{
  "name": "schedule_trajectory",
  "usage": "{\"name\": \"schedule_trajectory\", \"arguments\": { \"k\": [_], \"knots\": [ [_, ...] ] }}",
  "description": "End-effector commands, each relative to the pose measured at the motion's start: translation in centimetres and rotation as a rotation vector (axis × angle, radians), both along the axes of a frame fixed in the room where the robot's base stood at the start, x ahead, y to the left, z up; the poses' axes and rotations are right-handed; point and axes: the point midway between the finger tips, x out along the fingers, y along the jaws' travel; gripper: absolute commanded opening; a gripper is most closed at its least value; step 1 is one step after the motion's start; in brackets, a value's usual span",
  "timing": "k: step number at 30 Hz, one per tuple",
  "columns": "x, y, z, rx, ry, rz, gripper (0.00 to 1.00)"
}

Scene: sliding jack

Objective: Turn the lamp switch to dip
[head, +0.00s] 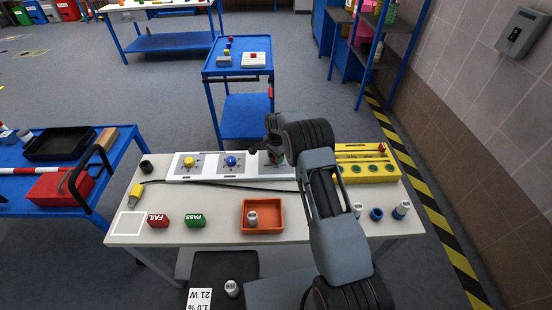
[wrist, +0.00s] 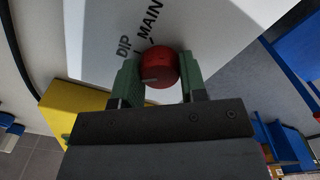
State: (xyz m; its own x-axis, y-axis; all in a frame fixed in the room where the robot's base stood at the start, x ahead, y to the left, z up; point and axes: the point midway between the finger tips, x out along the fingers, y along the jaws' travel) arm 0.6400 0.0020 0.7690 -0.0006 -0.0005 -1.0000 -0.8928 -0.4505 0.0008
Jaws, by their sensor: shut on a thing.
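The lamp switch is a round red knob (wrist: 160,68) on a white panel (wrist: 95,20), seen in the wrist view. The words DIP and MAIN are printed on the panel beyond it. A pale line shows on the knob's near side, toward the left; which label it matches I cannot tell. My gripper (wrist: 160,82) is shut on the knob, one green finger on each side. In the head view my gripper (head: 274,156) is at the right part of the white panel strip (head: 205,178) and hides the knob.
A yellow block (head: 365,167) with a red knob stands to the right of my gripper. On the strip's left are a yellow knob (head: 189,161) and a blue knob (head: 231,160). An orange tray (head: 273,230) and FAIL (head: 158,220) and PASS (head: 195,220) blocks lie in front. A black cable crosses the bench.

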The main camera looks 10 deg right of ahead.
Motion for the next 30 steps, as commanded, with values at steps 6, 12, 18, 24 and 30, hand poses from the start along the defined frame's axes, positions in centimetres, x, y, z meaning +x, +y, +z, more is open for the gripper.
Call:
{"name": "schedule_trajectory", "arguments": {
  "k": [6, 12, 18, 24, 30],
  "knots": [
    [0.02, -0.02, -0.31, 0.0, -0.001, -0.18, 0.15],
    [0.02, -0.02, -0.23, 0.0, -0.001, -0.347, 0.15],
    [-0.01, -0.03, -0.17, 0.0, 0.0, -0.488, 0.15],
    [-0.01, -0.03, -0.11, -0.001, 0.001, -0.588, 0.15],
    [-0.01, -0.03, -0.05, 0.0, 0.0, -0.643, 0.15]
  ]
}}
